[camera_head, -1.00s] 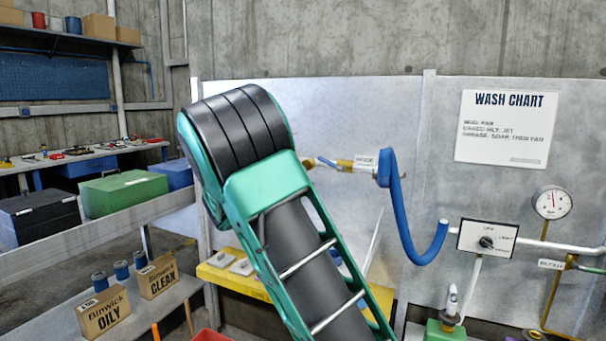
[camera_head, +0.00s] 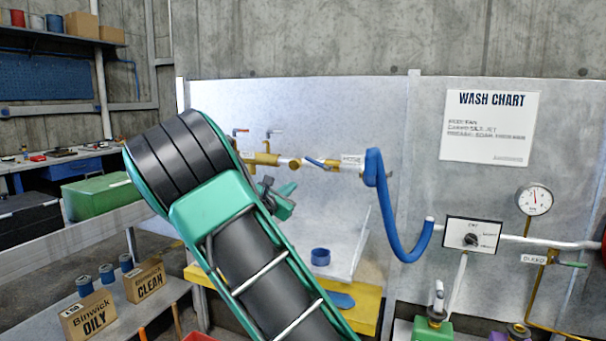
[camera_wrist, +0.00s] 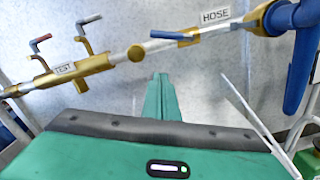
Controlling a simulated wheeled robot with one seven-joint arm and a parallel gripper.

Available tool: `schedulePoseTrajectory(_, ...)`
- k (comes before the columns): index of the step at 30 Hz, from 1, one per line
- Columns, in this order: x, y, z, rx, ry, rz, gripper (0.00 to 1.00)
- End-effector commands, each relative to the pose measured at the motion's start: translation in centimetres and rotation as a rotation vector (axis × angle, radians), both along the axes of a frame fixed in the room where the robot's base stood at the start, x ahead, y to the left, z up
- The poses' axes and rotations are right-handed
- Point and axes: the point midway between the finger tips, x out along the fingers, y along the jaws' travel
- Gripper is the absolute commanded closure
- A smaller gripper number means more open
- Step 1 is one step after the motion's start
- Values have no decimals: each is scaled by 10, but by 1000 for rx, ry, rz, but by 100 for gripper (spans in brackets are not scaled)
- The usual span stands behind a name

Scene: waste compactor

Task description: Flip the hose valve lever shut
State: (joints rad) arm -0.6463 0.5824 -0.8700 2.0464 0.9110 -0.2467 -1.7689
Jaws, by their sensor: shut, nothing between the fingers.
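The hose valve (camera_head: 328,165) is a brass body on the wall pipe beside the HOSE tag. Its blue lever (camera_head: 314,162) lies nearly along the pipe, slanting slightly. In the wrist view the blue lever (camera_wrist: 168,35) and the HOSE tag (camera_wrist: 215,16) are at the upper right. My gripper (camera_head: 291,187) is below and left of the hose valve. In the wrist view my gripper (camera_wrist: 160,78) is shut and empty, its tips below the pipe and apart from the lever.
A blue hose (camera_head: 388,205) hangs at right. A yellow-edged bench (camera_head: 368,305) lies below.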

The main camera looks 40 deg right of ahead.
Motion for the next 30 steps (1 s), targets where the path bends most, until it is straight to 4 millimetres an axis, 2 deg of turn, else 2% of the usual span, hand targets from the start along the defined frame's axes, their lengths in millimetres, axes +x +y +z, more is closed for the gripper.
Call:
schedulePoseTrajectory(13, -1, -2, -4, -26, 48, -2, 100)
schedulePoseTrajectory(17, 2, -9, -3, -27, 47, -4, 100)
schedulePoseTrajectory(30, 36, -76, 0, -27, 46, -5, 100)
